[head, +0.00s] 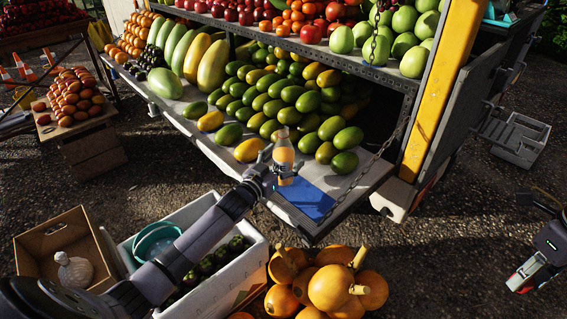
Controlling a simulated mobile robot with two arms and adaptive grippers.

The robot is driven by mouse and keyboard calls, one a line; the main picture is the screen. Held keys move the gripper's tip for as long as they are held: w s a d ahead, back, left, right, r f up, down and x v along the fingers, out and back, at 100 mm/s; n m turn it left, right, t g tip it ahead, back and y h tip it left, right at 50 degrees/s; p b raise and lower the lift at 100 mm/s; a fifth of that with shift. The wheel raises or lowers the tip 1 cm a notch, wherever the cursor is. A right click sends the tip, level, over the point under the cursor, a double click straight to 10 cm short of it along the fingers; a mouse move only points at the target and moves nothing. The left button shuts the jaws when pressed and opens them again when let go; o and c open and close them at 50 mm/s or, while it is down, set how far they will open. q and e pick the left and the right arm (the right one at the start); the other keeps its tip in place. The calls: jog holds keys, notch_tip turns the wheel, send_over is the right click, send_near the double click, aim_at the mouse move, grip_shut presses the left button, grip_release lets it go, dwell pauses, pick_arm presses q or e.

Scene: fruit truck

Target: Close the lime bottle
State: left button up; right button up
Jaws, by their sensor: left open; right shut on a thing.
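A small bottle with yellow-orange contents (283,157), apparently the lime bottle, stands upright at the truck bed's front edge, by a blue sheet. Its top looks pale; I cannot tell whether a cap is on it. My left gripper (268,165) is open at the bottle's lower left side, with fingers close to it; contact is unclear. My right gripper (522,277) is far off at the right edge, low over the ground. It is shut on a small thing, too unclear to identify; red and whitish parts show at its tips.
The blue sheet (308,199) lies on the truck bed (350,185). Mangoes (251,150) are piled close behind the bottle. A chain (375,160) hangs to its right. Below are a white crate (258,262), a cardboard box (42,243) and orange gourds (330,287).

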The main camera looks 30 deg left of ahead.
pick_arm(q)
jog(key=c, duration=1.6)
